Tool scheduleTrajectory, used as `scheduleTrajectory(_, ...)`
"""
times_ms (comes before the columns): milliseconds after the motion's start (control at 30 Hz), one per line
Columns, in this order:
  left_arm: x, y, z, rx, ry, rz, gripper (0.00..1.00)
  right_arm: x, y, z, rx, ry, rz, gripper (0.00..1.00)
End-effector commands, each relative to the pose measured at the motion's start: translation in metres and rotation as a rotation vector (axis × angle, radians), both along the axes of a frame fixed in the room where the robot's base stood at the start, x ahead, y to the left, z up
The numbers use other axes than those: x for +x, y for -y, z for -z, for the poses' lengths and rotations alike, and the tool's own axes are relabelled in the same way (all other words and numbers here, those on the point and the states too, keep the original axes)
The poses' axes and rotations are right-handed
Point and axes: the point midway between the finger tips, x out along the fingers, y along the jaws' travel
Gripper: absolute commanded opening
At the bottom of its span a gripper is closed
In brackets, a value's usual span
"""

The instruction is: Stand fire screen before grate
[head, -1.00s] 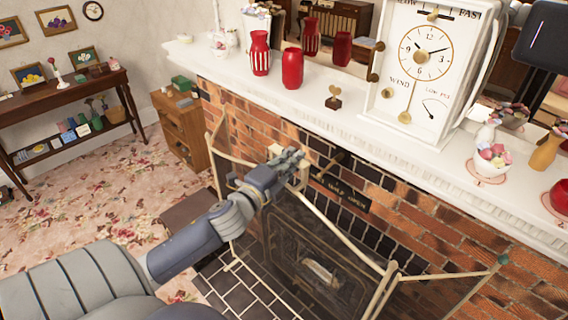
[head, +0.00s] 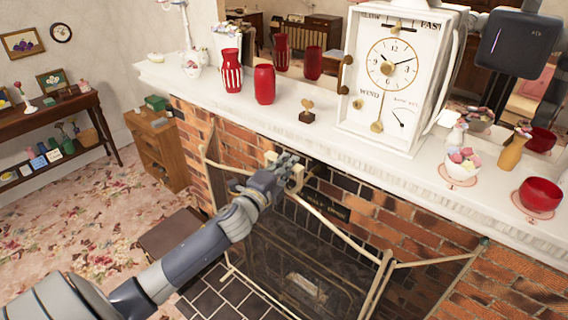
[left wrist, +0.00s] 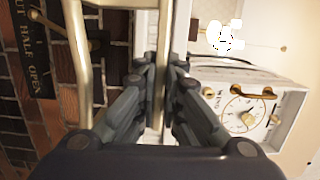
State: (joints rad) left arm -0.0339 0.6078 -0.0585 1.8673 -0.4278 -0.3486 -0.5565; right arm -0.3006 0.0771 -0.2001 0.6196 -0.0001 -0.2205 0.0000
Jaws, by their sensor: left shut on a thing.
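The fire screen (head: 338,230) has a pale gold frame, dark see-through mesh and folded side panels. It looks upright in front of the brick fireplace opening. I cannot tell whether its feet touch the hearth. My left gripper (head: 287,172) is shut on the top of the screen. In the left wrist view, the left fingers (left wrist: 161,85) close around a pale bar, with the screen's frame (left wrist: 76,45) beside it. The grate is hard to make out behind the mesh.
The white mantel (head: 330,135) juts out above the screen, carrying a white clock (head: 390,75), red vases (head: 264,84) and bowls. A dark tiled hearth (head: 212,300) lies below. A wooden cabinet (head: 160,150) stands left. Floral carpet (head: 80,220) is clear on the left.

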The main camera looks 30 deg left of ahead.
Motion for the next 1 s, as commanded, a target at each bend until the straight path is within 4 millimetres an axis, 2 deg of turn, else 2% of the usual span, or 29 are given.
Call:
scheduleTrajectory(233,0.000,0.000,0.013,0.002,0.010,0.002,0.00,0.000,0.000,-0.001,0.000,0.000,0.000,0.00)
scheduleTrajectory(533,0.000,0.000,0.044,0.002,0.011,0.002,0.00,0.000,0.001,0.014,-0.002,0.001,-0.001,0.00)
scheduleTrajectory(1000,0.000,0.000,0.090,0.003,0.012,0.003,0.00,0.000,0.004,0.059,-0.004,0.001,-0.002,0.00)
